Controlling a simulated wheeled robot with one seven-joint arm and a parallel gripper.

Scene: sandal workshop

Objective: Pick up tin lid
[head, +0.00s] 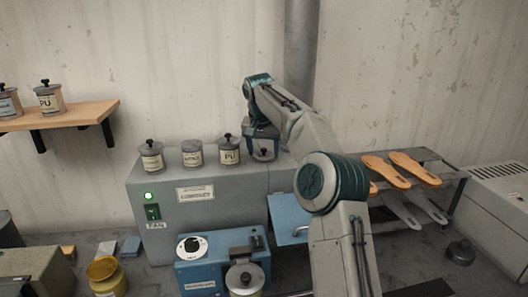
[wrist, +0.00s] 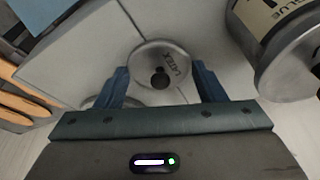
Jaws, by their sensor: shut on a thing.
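The tin lid (wrist: 150,55) is a grey metal disc marked LATEX, with a black knob, in the wrist view. My gripper (wrist: 161,72) has one blue finger on each side of it and is shut on its rim.
The grey cabinet (head: 235,200) also carries a knobbed tin (head: 151,162) at left. A large tin (wrist: 285,60) is close on the right in the wrist view. A rack (head: 440,165) holds orange soles, right of my arm.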

